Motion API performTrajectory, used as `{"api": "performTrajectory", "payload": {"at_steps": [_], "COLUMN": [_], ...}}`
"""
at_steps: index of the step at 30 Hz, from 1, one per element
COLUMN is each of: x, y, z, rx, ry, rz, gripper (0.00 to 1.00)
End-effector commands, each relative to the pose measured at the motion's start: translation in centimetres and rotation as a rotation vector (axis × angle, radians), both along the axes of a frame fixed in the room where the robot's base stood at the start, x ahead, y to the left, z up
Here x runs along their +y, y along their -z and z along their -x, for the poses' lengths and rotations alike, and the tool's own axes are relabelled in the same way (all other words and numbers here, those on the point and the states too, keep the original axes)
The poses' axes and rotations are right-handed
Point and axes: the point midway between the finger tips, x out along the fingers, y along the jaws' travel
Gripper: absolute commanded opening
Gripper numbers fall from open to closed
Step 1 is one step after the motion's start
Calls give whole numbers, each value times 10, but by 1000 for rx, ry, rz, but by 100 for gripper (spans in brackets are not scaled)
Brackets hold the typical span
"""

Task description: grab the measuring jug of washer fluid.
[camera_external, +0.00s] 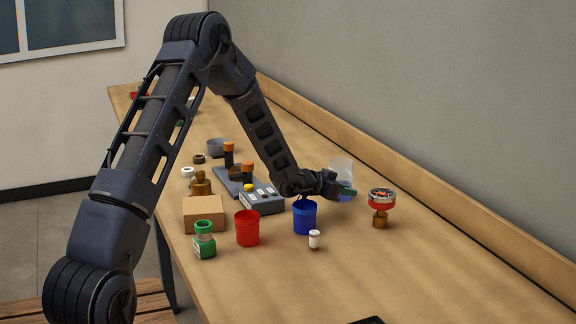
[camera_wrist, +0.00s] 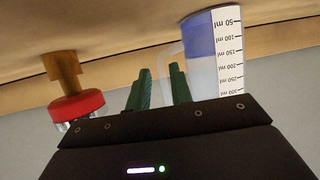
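The measuring jug (camera_external: 342,170) is translucent, with a white millilitre scale and blue fluid at its base. It stands on the bench beyond my gripper (camera_external: 345,193), which partly hides it. In the wrist view, which is upside down, the jug (camera_wrist: 202,68) is at the upper right, its pale handle toward the fingers. My gripper (camera_wrist: 160,72) has two green fingers with a clear gap between them, so it is open. The handle lies close to the fingertips, near the right finger; I cannot tell whether they touch.
A red-topped gauge on a brass fitting (camera_external: 381,203) stands right of the gripper; it also shows in the wrist view (camera_wrist: 78,104). A blue cup (camera_external: 305,218), a red cup (camera_external: 247,229) and a small white bottle (camera_external: 314,240) stand nearer. The bench's right front is mostly clear.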

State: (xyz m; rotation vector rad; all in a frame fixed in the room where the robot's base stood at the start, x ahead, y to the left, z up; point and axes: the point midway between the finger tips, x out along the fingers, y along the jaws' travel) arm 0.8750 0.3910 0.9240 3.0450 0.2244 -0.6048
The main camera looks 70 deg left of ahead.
Motion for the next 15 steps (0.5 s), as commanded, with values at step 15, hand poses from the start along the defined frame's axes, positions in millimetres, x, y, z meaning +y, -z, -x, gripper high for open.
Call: {"api": "performTrajectory", "payload": {"at_steps": [15], "x": [8], "y": [13], "z": [-39], "rx": [0], "ry": [0], "rz": [-1], "gripper": [22]}}
